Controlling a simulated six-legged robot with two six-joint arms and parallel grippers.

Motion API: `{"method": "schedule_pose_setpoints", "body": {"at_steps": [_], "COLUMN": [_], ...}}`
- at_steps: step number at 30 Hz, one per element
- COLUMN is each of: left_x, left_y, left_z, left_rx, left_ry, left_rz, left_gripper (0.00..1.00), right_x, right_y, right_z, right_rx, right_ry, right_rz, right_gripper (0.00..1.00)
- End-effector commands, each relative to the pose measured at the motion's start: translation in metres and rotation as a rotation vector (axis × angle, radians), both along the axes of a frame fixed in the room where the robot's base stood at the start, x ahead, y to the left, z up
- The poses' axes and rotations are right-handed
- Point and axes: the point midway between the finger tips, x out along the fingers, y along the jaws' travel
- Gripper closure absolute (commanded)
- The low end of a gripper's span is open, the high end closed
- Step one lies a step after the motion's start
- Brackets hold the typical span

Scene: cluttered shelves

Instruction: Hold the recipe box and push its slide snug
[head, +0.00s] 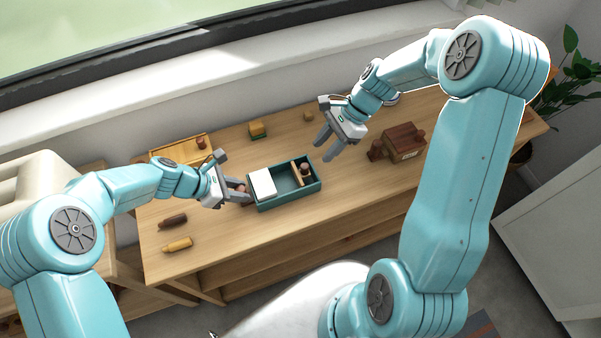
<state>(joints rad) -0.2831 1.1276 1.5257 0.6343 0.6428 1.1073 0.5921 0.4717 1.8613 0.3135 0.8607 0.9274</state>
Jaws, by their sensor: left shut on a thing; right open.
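The recipe box (290,199) is an open dark green tray on the wooden table, in the middle of the head view. A white block, perhaps cards (262,183), fills its left part. A thin light wooden slide (295,173) stands across it, right of the white block with a gap between. A dark brown knob (305,169) shows just right of the slide. My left gripper (246,194) is shut on the box at its left end; the exact grip is hard to make out. My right gripper (326,149) is open and empty, above and right of the box, apart from it.
A brown wooden box (404,141) stands at the right. A shallow wooden tray (180,150) is back left. Dark (172,220) and yellow (177,244) cylinders lie front left. The table front is clear.

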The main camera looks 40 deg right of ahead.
Motion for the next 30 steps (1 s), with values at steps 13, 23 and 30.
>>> {"method": "schedule_pose_setpoints", "body": {"at_steps": [13,23,30], "left_x": [-0.001,-0.001,-0.001], "left_y": [0.0,0.0,0.0], "left_z": [-0.001,-0.001,-0.001], "left_rx": [0.001,0.001,0.001], "left_ry": [0.001,0.001,0.001], "left_rz": [-0.001,-0.001,-0.001], "left_gripper": [1.0,1.0,1.0], "right_x": [0.01,0.014,0.014], "right_y": [0.026,0.041,0.041], "right_z": [-0.04,-0.061,-0.062], "right_rx": [0.033,0.032,0.031], "right_ry": [0.008,0.006,0.006], "right_rz": [-0.048,-0.046,-0.047], "right_gripper": [0.58,0.58,0.58]}}
